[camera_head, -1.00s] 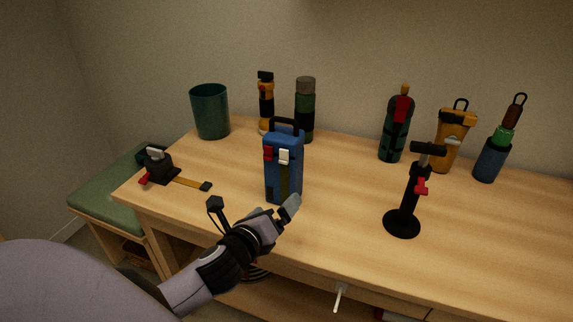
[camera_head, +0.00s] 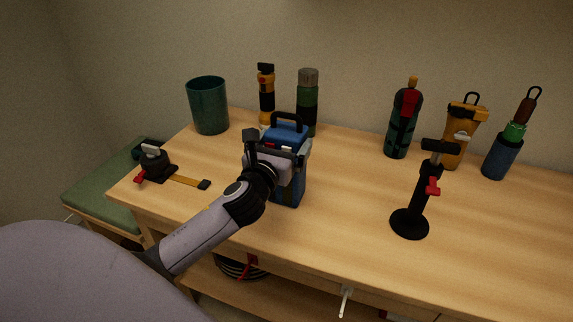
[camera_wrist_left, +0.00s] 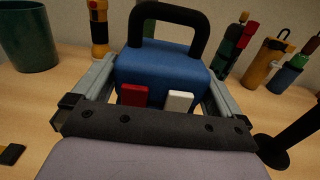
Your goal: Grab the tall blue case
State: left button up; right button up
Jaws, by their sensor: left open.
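The tall blue case (camera_head: 291,188) stands upright on the wooden table, with a black handle on top and red and white latches on its front. My left gripper (camera_head: 279,153) is at the upper part of the case and hides much of its front. In the left wrist view the blue case (camera_wrist_left: 165,70) sits between the two open fingers of the gripper (camera_wrist_left: 160,88), one finger on each side. Whether the fingers touch its sides I cannot tell. My right gripper is not in view.
A teal cup (camera_head: 209,106), a yellow-black flashlight (camera_head: 266,95) and a green bottle (camera_head: 308,100) stand behind. A black stand (camera_head: 411,222) is to the right. A strapped black device (camera_head: 156,164) lies at left. Several containers stand at the back right.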

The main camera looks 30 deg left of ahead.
pick_arm(q)
jog(key=shift+x, duration=0.95)
jog(key=c, duration=1.6)
